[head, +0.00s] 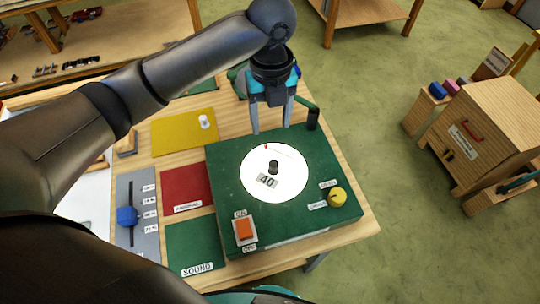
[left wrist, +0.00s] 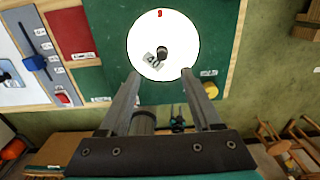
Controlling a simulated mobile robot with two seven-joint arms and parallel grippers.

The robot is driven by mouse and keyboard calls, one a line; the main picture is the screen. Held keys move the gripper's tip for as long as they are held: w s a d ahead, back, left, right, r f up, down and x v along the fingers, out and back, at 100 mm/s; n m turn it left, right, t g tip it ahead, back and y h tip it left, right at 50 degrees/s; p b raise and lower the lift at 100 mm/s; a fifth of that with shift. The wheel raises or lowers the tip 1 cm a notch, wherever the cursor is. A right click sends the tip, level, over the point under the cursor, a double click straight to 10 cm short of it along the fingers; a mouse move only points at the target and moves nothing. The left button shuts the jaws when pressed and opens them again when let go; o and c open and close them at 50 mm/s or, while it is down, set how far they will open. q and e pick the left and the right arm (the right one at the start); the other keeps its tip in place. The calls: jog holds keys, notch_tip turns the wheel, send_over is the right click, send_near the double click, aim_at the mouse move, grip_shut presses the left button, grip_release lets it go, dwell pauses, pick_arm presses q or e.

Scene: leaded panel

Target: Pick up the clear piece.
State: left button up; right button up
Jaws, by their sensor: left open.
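I cannot make out a piece that is surely the clear one. A small white, cylinder-like piece (head: 204,121) stands on the yellow mat (head: 170,138) in the head view, left of my left gripper. My left gripper (head: 271,128) is open and empty, pointing down above the far part of the green board (head: 225,190). In the left wrist view its two fingers (left wrist: 160,74) are apart, with the white disc (left wrist: 150,65) showing beyond them. The disc has a dark centre knob (head: 273,167) and a "40" tag. My right gripper is out of view.
A red mat (head: 186,184), a green SOUND mat (head: 190,245) and a blue slider (head: 127,215) lie left. A wooden cabinet (head: 485,135) stands right, across open floor.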

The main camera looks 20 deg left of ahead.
pick_arm(q)
send_over(273, 162)
jog(key=f, duration=0.5)
jog(key=shift+a+f, duration=0.2)
notch_tip(273, 162, down, 4)
jog(key=shift+w+r, duration=0.15)
jog(key=shift+r, duration=0.05)
jog(key=shift+f, duration=0.45)
jog(key=f, duration=0.3)
jog(key=shift+s+d+f, duration=0.25)
jog(key=shift+f, duration=0.6)
jog(key=shift+w, duration=0.1)
grip_shut()
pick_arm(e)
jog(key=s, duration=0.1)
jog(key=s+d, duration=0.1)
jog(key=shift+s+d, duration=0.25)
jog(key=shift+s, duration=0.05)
